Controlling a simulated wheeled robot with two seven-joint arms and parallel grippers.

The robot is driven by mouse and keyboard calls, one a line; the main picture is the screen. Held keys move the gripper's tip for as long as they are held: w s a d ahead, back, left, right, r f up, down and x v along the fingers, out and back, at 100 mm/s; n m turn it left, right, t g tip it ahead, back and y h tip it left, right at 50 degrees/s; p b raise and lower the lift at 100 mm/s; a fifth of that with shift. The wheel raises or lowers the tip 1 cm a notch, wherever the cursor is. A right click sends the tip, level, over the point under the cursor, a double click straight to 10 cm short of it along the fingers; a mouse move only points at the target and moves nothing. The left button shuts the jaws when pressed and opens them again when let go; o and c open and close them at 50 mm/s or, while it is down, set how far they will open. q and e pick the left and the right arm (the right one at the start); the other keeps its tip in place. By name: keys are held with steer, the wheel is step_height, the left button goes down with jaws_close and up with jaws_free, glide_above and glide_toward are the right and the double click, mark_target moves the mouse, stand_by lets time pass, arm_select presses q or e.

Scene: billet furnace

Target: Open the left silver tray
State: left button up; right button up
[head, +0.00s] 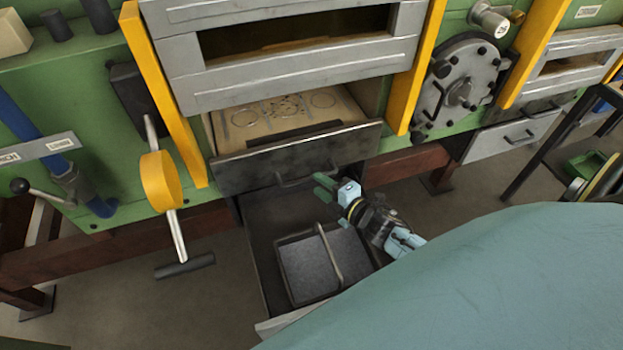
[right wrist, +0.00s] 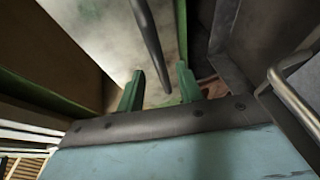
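The left silver tray (head: 262,262) is a low drawer slid out from under the furnace. Its light front edge (head: 285,323) shows at the bottom, partly hidden by my own body. A dark box (head: 318,268) with a metal handle lies in it. Above it, a dark drawer front (head: 240,172) with a bar handle (head: 300,178) also sticks out. My right gripper (head: 322,187) is over the open tray, close to that bar handle. In the right wrist view, its green fingers (right wrist: 160,92) stand apart with a dark bar (right wrist: 150,45) showing between them. My left gripper is out of view.
A closed silver drawer (head: 510,137) is at the right. A yellow lever (head: 160,182) with a dark crossbar hangs at the left. A dark-framed stand (head: 550,150) is at the far right. Floor at the lower left is clear.

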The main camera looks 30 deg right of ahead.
mark_target(314, 181)
steer(key=x, duration=0.3)
steer(key=shift+w+a, duration=0.1)
steer(key=shift+w, duration=0.2)
steer(key=shift+w+f, duration=0.1)
steer(key=shift+w, duration=0.15)
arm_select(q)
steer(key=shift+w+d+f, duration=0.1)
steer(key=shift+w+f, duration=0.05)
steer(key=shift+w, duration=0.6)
arm_select(e)
jaws_close()
